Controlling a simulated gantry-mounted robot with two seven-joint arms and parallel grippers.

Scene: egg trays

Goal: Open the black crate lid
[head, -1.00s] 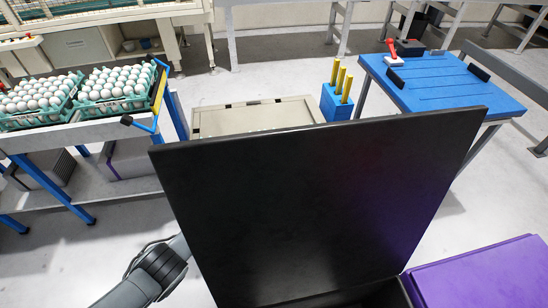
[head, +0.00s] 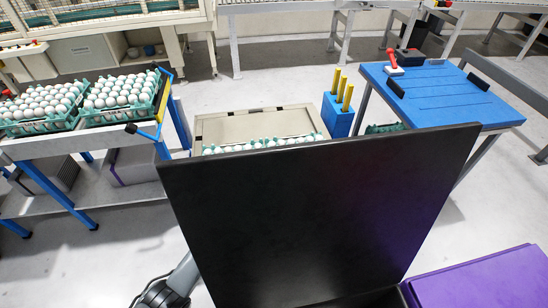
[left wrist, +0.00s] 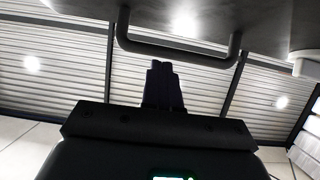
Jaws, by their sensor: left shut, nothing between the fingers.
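The black crate lid (head: 320,215) stands raised in the head view, its broad flat face toward me. Only a little of the black crate (head: 385,299) shows below it at the bottom edge. My left arm comes up at the lower left, and its gripper is hidden behind the lid in the head view. In the left wrist view my left gripper (left wrist: 165,65) is shut and empty. A dark U-shaped handle (left wrist: 180,53) on a dark panel shows just beyond the fingertips. I cannot tell whether the fingers touch it. My right gripper is not in view.
A purple lid (head: 478,280) lies right of the black crate. Egg trays (head: 120,108) stand on a blue-legged table at left. Beyond the lid are a pale crate (head: 255,126), a blue block with yellow posts (head: 338,115) and a blue table (head: 445,95).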

